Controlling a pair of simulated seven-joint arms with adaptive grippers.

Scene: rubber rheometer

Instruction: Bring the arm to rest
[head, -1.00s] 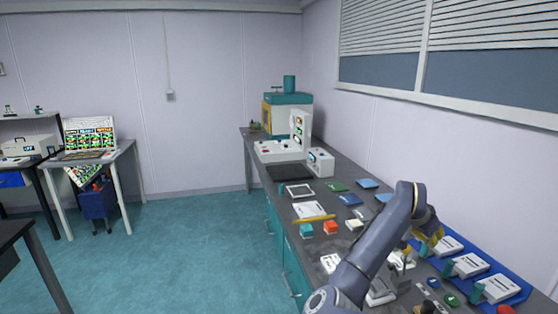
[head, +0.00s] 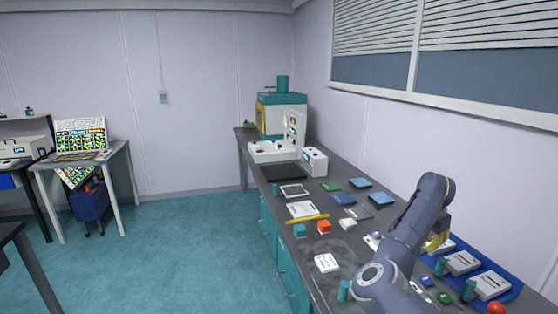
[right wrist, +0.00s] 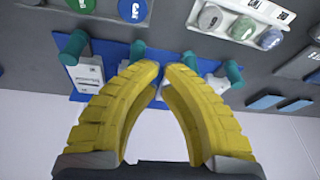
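My right arm (head: 400,250) reaches over the dark bench from the lower right in the head view. Its yellow gripper (head: 437,244) is partly hidden behind the arm, by the blue tray. In the right wrist view, the two yellow fingers of the right gripper (right wrist: 162,68) curve together until their tips almost meet. Nothing shows between them, and the gripper looks shut and empty. My left gripper is in neither view.
The blue tray (head: 512,277) holds white labelled blocks and teal posts. A red knob (head: 497,308) is near the front right. A teal-topped machine (head: 281,115) stands at the bench's far end.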

